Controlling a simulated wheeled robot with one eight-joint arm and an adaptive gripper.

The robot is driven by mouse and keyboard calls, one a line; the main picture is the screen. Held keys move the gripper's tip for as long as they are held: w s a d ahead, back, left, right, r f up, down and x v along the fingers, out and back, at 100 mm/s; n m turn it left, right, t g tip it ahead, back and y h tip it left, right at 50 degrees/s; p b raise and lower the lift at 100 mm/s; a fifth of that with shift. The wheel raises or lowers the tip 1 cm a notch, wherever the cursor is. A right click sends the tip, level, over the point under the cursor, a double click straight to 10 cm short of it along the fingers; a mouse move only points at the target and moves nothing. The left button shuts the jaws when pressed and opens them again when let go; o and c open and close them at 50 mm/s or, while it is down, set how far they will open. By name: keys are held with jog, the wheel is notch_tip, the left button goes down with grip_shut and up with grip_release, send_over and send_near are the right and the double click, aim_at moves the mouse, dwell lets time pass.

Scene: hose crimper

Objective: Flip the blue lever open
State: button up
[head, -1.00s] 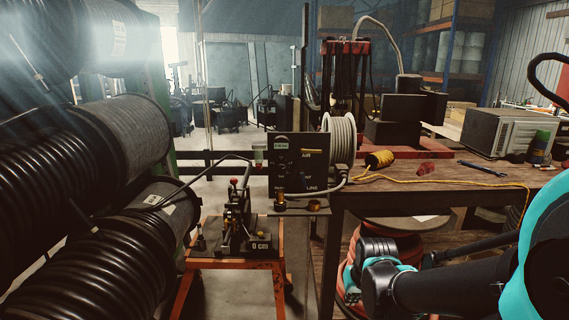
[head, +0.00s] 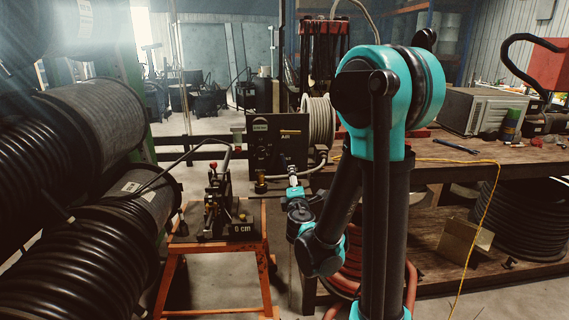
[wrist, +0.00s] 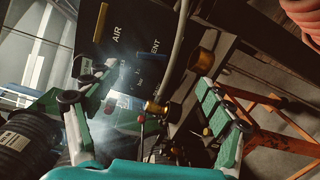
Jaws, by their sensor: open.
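A dark valve panel (head: 262,155) marked AIR stands beyond the crimper in the head view. It is close and tilted in the wrist view (wrist: 130,38), with AIR and part of VENT readable. A yellow lever (wrist: 101,18) sits beside AIR. In the head view my gripper (head: 293,176) is small, near the panel's lower right.
The hose crimper (head: 218,212) stands on an orange stand (head: 262,255), left of my gripper. A pale hose reel (head: 319,122) is beside the panel. The wooden bench (head: 450,166) fills the right. Large black hose reels (head: 75,255) crowd the left. A brass fitting (wrist: 200,61) is near the right finger.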

aim_at(284, 162)
jog(key=shift+n+y, duration=0.5)
jog(key=shift+n, duration=0.3)
jog(key=w, duration=0.6)
jog(key=w+a, duration=0.1)
jog(key=w, duration=0.5)
jog(key=w+a, duration=0.1)
jog(key=w, duration=0.4)
jog(key=shift+w+r, duration=0.1)
jog(key=shift+w, duration=0.3)
